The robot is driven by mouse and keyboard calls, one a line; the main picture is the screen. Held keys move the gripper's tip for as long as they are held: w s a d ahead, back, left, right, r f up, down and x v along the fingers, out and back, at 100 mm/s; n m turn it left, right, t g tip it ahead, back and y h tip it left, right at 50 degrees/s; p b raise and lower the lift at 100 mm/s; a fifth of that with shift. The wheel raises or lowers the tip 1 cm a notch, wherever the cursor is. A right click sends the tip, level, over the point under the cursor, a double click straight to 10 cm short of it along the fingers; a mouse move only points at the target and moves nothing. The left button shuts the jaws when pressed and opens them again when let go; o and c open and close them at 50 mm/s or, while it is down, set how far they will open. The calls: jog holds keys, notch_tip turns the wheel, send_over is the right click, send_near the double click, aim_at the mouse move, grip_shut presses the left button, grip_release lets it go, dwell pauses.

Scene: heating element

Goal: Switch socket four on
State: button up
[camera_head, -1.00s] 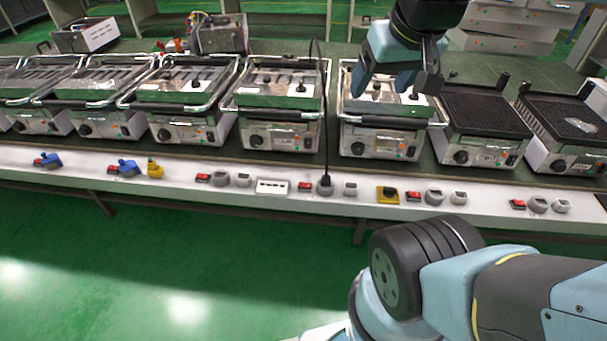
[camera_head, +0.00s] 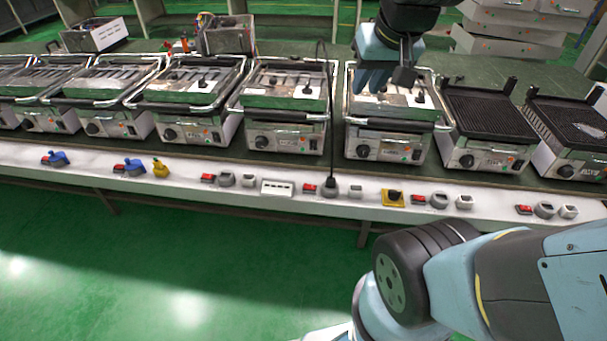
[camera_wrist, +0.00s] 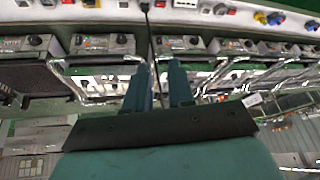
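A white ledge (camera_head: 292,201) carries the sockets and red switches along the front of the bench. Red switches show at left of middle (camera_head: 208,178), at the middle (camera_head: 310,188), right of middle (camera_head: 418,200) and far right (camera_head: 523,209). A black plug and cable (camera_head: 330,184) are in the round socket beside the middle switch. No socket numbers are readable, so I cannot tell which is four. My gripper (camera_head: 388,80) is above a grill behind the ledge, away from the switches. In the wrist view my gripper (camera_wrist: 160,75) shows two separated fingers with nothing between them.
Several contact grills (camera_head: 285,100) line the bench behind the ledge; two at right have open ribbed plates (camera_head: 485,113). The black cable rises past my gripper's left. Blue plugs (camera_head: 130,167) and a yellow one (camera_head: 160,168) are at left. Green floor in front is clear.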

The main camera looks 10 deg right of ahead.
jog(key=shift+m+g+y, duration=0.3)
jog(key=shift+m+g, duration=0.1)
jog(key=w+f, duration=0.2)
jog(key=w, duration=0.1)
jog(key=w+a+f, duration=0.1)
jog(key=w+f, duration=0.1)
jog(key=w, duration=0.1)
jog(key=w+a+f, duration=0.1)
jog(key=w+f, duration=0.1)
jog(key=w, duration=0.1)
jog(key=shift+w+a+f, duration=0.2)
jog(key=shift+w+f, duration=0.15)
jog(key=shift+w, duration=0.05)
grip_shut()
jog(key=w+a+f+m, duration=0.1)
jog(key=w+f, duration=0.3)
jog(key=f, duration=0.5)
jog(key=w+a+f+m+h, duration=0.1)
jog(key=w+f, duration=0.3)
jog(key=f, duration=0.6)
jog(key=w+a+f+g+h, duration=0.1)
jog(key=w+f, duration=0.4)
jog(key=f, duration=0.5)
jog(key=shift+f+m, duration=0.15)
jog(key=shift+m, duration=0.25)
